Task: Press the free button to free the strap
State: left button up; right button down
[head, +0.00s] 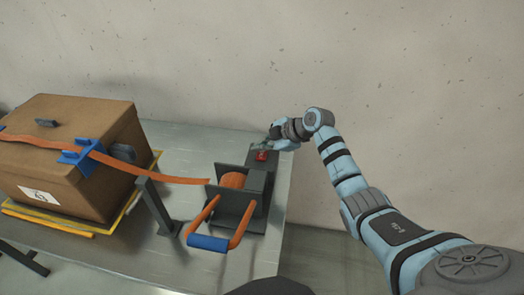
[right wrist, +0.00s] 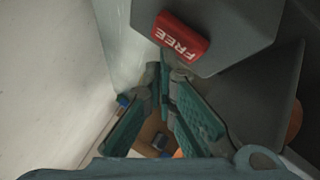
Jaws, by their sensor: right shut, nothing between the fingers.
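The red free button (head: 262,156) sits on top of the dark winch housing (head: 259,181). In the right wrist view the button (right wrist: 181,38) shows the word FREE. My right gripper (head: 273,143) is shut and empty, close to the button; its fingertips (right wrist: 165,76) show just beside the button in the right wrist view. I cannot tell whether they touch it. The orange strap (head: 170,178) runs from the winch drum over the brown box (head: 62,150), through a blue corner guard (head: 82,155). My left gripper is out of view.
The winch has an orange crank with a blue grip (head: 208,243) at the front. A dark post (head: 157,203) stands between box and winch. The box rests on a yellow-edged base on the grey table (head: 190,145). A bare wall rises behind.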

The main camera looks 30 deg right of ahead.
aim_at(262, 155)
jog(key=shift+r, duration=0.35)
notch_tip(262, 155, up, 5)
jog(key=p, duration=0.4)
jog(key=shift+r+p, duration=0.1)
jog(key=shift+p, duration=0.2)
jog(key=shift+f, duration=0.25)
